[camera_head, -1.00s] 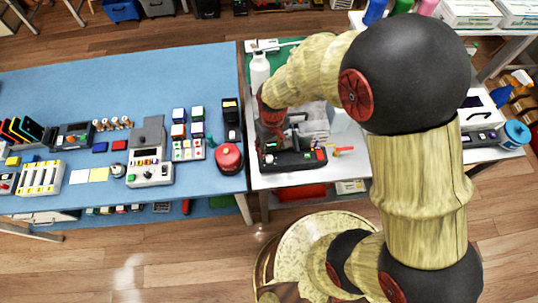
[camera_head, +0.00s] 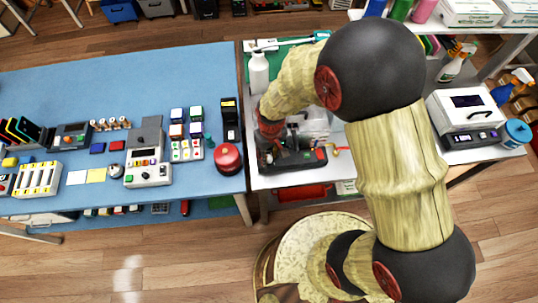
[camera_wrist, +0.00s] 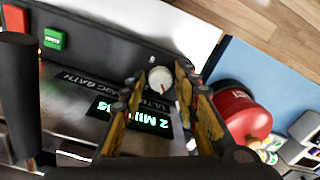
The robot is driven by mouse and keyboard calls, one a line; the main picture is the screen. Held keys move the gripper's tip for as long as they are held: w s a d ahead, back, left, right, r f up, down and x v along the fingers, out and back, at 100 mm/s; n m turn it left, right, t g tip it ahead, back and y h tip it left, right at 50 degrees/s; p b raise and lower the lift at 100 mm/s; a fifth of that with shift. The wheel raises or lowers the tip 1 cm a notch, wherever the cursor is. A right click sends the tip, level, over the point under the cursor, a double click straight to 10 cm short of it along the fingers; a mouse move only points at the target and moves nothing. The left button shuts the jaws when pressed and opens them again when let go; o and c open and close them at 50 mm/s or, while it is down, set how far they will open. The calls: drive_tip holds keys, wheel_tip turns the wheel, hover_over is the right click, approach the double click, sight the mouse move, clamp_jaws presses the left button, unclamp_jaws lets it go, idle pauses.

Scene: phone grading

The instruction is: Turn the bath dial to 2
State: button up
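The ultrasonic bath (camera_head: 307,160) is a dark-fronted unit at the left of the right-hand table; its front panel (camera_wrist: 95,47) fills much of the wrist view. Its dial (camera_wrist: 160,79) is a small round whitish knob with a red pointer mark. A lit display (camera_wrist: 140,118) beside it appears to read "2 MIN", partly covered by a finger. My gripper (camera_wrist: 162,72) is open, its fingertips on either side of the dial. I cannot tell whether they touch it. In the head view my gripper (camera_head: 270,145) is over the bath's left part, and the dial is hidden.
Green (camera_wrist: 54,38) and red (camera_wrist: 18,18) buttons sit along the panel. A red round container (camera_head: 228,158) stands on the blue table, close to the bath. A white bottle (camera_head: 258,72) stands behind my gripper. A white device (camera_head: 468,112) is at the right.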

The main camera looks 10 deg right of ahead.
sight(270, 157)
drive_tip(key=c, duration=0.6)
clamp_jaws()
drive_tip(key=shift+m+p, duration=0.55)
drive_tip(key=shift+m, duration=1.05)
drive_tip(key=o, duration=1)
unclamp_jaws()
drive_tip(key=shift+c, duration=0.2)
drive_tip(key=shift+r, duration=0.1)
wheel_tip(270, 157, up, 12)
drive_tip(key=shift+d, duration=0.2)
